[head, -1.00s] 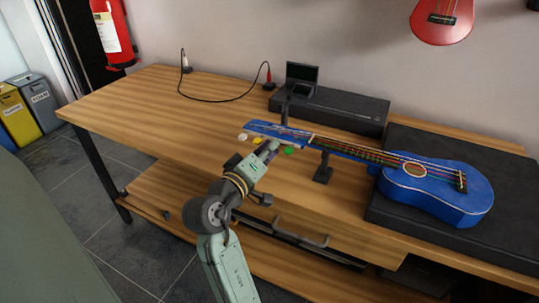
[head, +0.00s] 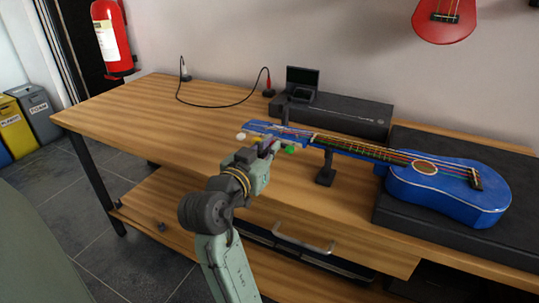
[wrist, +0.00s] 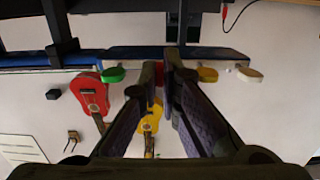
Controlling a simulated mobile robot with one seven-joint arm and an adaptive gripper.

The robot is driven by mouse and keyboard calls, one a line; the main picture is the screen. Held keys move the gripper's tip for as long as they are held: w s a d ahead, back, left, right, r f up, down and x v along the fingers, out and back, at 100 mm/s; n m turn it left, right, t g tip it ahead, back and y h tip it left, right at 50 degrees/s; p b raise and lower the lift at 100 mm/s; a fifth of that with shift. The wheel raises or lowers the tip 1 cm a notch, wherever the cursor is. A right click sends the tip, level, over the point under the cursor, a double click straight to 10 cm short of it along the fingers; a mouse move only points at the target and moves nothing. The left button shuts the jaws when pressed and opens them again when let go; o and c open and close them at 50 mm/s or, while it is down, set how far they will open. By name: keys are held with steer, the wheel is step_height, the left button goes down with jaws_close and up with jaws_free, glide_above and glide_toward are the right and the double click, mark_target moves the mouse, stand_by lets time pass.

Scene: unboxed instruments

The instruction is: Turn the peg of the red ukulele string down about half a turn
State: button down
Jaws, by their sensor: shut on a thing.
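The blue ukulele (head: 448,193) lies with its body at the right and its neck pointing left. Its headstock (head: 262,127) has coloured pegs along the near side. My gripper (head: 268,148) is at this side, between the green peg (head: 289,150) and the white peg (head: 241,136). In the wrist view my gripper (wrist: 159,82) is shut on the red peg (wrist: 159,76), which is mostly hidden between the fingers. The green peg (wrist: 113,75) is left of the fingers; the yellow peg (wrist: 207,75) and the white peg (wrist: 250,75) are to their right.
A black stand (head: 325,170) supports the neck. A black case (head: 345,113) lies behind the headstock, and a dark mat (head: 510,232) is under the body. A cable (head: 215,103) lies at the back. The bench's left part (head: 130,112) is clear.

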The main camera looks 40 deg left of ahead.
steer(key=m+b, duration=0.3)
steer(key=m, duration=0.1)
steer(key=shift+f, duration=0.15)
steer(key=m+b, duration=0.3)
steer(key=m, duration=0.1)
steer(key=shift+m+y, duration=0.3)
steer(key=m+b, duration=0.4)
steer(key=shift+f, duration=0.1)
steer(key=shift+m+t+b, duration=0.3)
steer(key=shift+m+b, duration=1.3)
steer(key=shift+m, duration=0.6)
steer(key=shift+r, duration=0.2)
steer(key=c, duration=1.8)
jaws_free()
steer(key=shift+y, duration=0.4)
